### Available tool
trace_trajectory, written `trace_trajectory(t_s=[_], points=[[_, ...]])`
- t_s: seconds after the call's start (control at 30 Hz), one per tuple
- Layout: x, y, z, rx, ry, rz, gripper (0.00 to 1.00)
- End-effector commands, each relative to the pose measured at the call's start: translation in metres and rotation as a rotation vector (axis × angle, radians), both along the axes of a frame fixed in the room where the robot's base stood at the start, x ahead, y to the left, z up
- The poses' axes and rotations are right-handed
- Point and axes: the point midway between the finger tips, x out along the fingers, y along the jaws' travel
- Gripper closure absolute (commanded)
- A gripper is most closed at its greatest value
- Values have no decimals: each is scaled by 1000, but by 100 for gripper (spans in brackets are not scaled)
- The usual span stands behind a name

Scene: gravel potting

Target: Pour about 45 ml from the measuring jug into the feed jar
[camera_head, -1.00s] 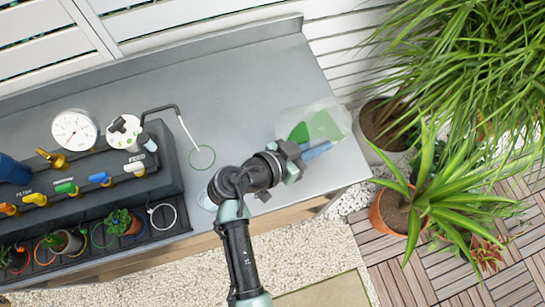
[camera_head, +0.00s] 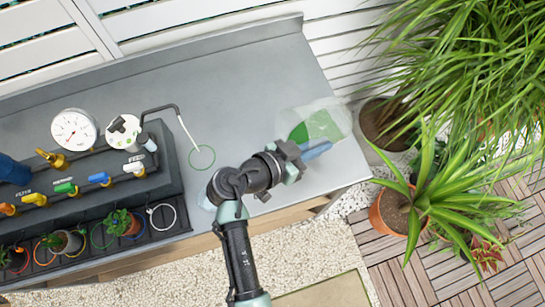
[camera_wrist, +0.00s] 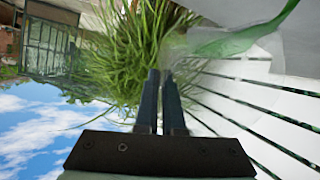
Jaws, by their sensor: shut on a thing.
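The clear measuring jug (camera_head: 342,118) holds green liquid and is at the bench's right end in the head view. My gripper (camera_head: 318,150) is shut on it from its near side. In the wrist view the jug (camera_wrist: 275,48) is at the upper right, beyond my fingers (camera_wrist: 160,85), with the green liquid slanting across it. The jug looks tilted relative to the wrist camera. A clear object (camera_head: 205,200) shows partly beside my arm at the bench's front edge; my arm hides most of it, and I cannot tell whether it is the feed jar.
A green ring (camera_head: 202,158) marks the grey bench (camera_head: 235,80), with a thin bent spout (camera_head: 187,130) ending near it. A dark pipe rig with coloured valves and a round gauge (camera_head: 74,130) stands left. Potted plants (camera_head: 392,212) stand right. The bench's back middle is clear.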

Motion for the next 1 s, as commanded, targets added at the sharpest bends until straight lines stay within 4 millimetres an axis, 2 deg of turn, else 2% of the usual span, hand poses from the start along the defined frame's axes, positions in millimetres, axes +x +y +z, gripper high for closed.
trace_trajectory(t_s=[0.23,0.33,0.5,0.6,1.0], points=[[1,0,2,1,-2,0,100],[4,-8,5,84,39,-5,100],[9,-16,-11,263,141,-2,100],[9,-16,-18,280,155,2,100],[11,-19,-22,339,194,7,100]])
